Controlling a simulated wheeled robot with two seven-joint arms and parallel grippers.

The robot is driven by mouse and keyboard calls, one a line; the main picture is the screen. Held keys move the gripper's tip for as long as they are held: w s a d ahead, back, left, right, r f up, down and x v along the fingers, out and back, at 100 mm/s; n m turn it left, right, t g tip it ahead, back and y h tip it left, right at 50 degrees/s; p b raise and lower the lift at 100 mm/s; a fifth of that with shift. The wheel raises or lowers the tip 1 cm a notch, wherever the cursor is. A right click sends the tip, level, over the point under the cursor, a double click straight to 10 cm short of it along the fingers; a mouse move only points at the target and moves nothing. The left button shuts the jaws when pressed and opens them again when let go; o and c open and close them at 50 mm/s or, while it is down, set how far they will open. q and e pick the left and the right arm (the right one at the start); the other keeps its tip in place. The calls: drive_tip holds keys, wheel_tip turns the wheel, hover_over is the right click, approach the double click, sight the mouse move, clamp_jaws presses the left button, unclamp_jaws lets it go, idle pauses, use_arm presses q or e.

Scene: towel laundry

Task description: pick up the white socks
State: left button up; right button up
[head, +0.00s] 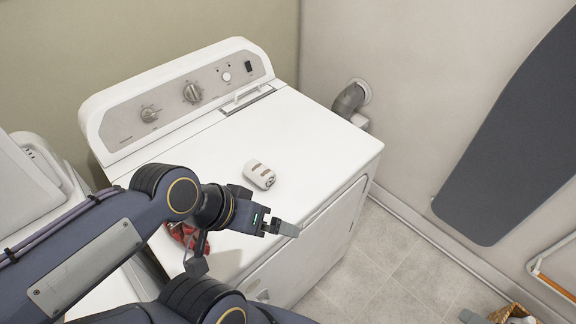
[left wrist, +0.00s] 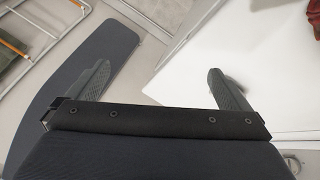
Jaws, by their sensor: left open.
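The white socks (head: 259,175) are a small rolled bundle with brownish-grey stripes, lying on the white top of the machine (head: 320,140) in the head view. My left gripper (head: 282,227) is above the machine's front part, nearer to me than the socks and apart from them. In the left wrist view my left gripper (left wrist: 160,70) has its two fingers spread wide with nothing between them. The socks do not show in that view.
A red cloth (head: 188,236) lies on the machine, partly hidden behind my left arm; a red edge also shows in the left wrist view (left wrist: 315,22). A dark ironing board (head: 510,140) leans at the right wall. A wicker basket (head: 512,313) stands at bottom right. The top around the socks is clear.

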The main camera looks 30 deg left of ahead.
use_arm(q)
drive_tip(key=w, duration=0.2)
drive_tip(key=m+g+y+b, duration=0.2)
drive_tip(key=m+g+y, duration=0.2)
drive_tip(key=g, duration=0.2)
hover_over(259, 166)
drive_tip(key=f, duration=0.8)
drive_tip(key=shift+s+a+f, duration=0.2)
drive_tip(key=shift+s+f, duration=0.05)
drive_tip(key=shift+f, duration=0.15)
drive_tip(key=shift+w+a+f, duration=0.1)
drive_tip(key=shift+f, duration=0.2)
drive_tip(key=f, duration=0.2)
drive_tip(key=f+p, duration=0.1)
drive_tip(key=f, duration=0.3)
drive_tip(key=shift+w+d+f+p, duration=0.1)
drive_tip(key=shift+w+d+p, duration=0.05)
drive_tip(key=shift+d+p, duration=0.2)
drive_tip(key=shift+f, duration=0.6)
drive_tip(key=c, duration=1)
use_arm(e)
drive_tip(key=shift+w+d+f, duration=0.15)
drive_tip(key=shift+d, duration=0.1)
use_arm(q)
drive_tip(key=shift+r, duration=0.15)
